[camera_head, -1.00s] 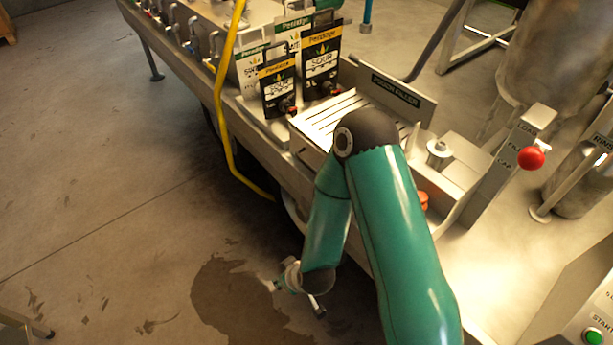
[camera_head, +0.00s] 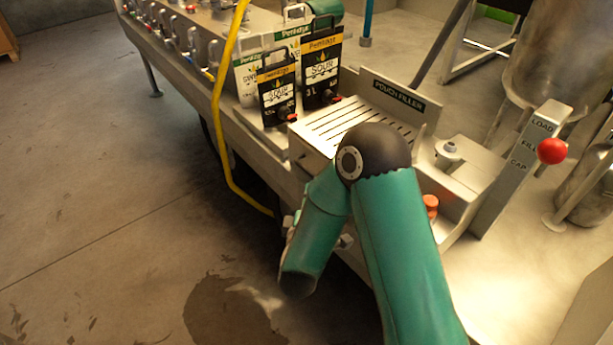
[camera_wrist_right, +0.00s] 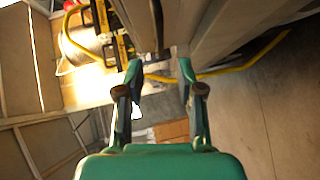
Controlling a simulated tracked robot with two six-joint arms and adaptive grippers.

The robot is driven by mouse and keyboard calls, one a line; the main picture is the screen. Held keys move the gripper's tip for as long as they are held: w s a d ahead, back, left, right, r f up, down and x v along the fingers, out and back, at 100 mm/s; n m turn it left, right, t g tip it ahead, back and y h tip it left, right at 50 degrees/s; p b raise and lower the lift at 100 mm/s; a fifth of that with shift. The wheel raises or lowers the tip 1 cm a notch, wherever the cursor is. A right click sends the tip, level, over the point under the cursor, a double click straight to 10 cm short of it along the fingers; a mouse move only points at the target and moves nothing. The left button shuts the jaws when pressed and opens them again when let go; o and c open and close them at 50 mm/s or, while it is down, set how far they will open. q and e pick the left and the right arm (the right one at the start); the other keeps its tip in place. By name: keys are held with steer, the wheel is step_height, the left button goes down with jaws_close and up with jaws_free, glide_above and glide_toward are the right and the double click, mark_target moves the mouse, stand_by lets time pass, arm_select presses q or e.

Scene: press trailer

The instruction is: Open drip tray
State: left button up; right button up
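The drip tray (camera_head: 328,124) is a slotted metal tray at the front of the pouch filler in the head view. My right arm's elbow stands in front of its right part. My right gripper is mostly hidden behind my forearm in the head view, low beside the bench front. In the right wrist view my right gripper (camera_wrist_right: 160,72) is open, its two fingers apart, with metal edges beyond them. I cannot tell whether it touches the tray. My left gripper is not in view.
Black and white pouches (camera_head: 322,70) stand at the tray's back left. A yellow hose (camera_head: 219,110) hangs over the bench front. A lever with a red knob (camera_head: 552,151) and an orange cap (camera_head: 431,203) are at right. The floor at left is clear.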

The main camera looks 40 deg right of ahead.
mark_target(312, 173)
steer(key=x, duration=1)
steer(key=shift+f+p, duration=0.15)
steer(key=shift+p, duration=0.25)
jaws_close()
